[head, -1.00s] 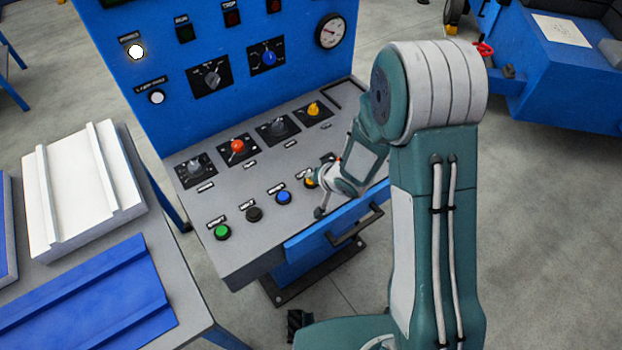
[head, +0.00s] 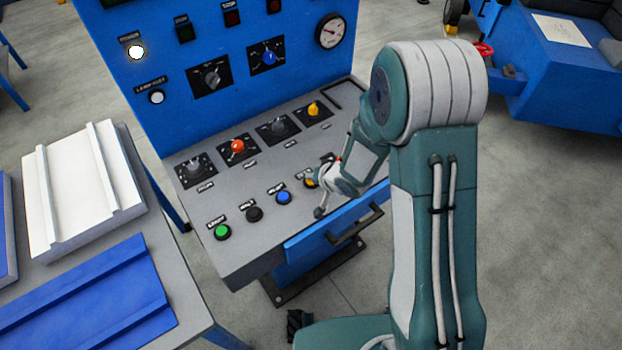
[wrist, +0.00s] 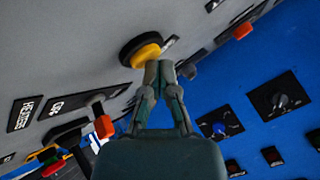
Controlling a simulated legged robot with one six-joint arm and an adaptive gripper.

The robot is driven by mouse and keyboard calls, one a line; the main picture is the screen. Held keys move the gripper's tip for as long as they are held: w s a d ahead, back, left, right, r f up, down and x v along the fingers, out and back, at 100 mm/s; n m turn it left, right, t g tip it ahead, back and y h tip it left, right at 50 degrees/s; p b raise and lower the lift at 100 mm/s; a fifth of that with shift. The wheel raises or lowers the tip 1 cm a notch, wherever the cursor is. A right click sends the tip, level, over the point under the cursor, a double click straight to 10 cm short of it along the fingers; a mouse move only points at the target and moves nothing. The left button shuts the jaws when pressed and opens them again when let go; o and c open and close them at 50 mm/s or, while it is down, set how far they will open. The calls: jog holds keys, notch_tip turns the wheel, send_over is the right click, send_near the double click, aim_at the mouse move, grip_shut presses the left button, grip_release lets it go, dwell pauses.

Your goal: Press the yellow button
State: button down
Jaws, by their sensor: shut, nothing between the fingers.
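The yellow button (head: 312,183), with a black collar, is on the grey sloped console, at the right end of its front button row. My arm partly hides it in the head view. In the wrist view the yellow button (wrist: 147,52) is just beyond my fingertips. My gripper (wrist: 161,72) is shut and empty, its tips overlapping the button's lower edge in the picture. I cannot tell whether they touch it or whether it is pushed in.
Blue (head: 283,198), black (head: 254,214) and green (head: 223,232) buttons continue the row leftward. Behind stand a red-topped control (head: 237,147) and a yellow-topped one (head: 313,109). A drawer handle (head: 355,224) sticks out in front. A table with panels stands left.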

jog(key=shift+r, duration=0.55)
jog(key=shift+r, duration=2.5)
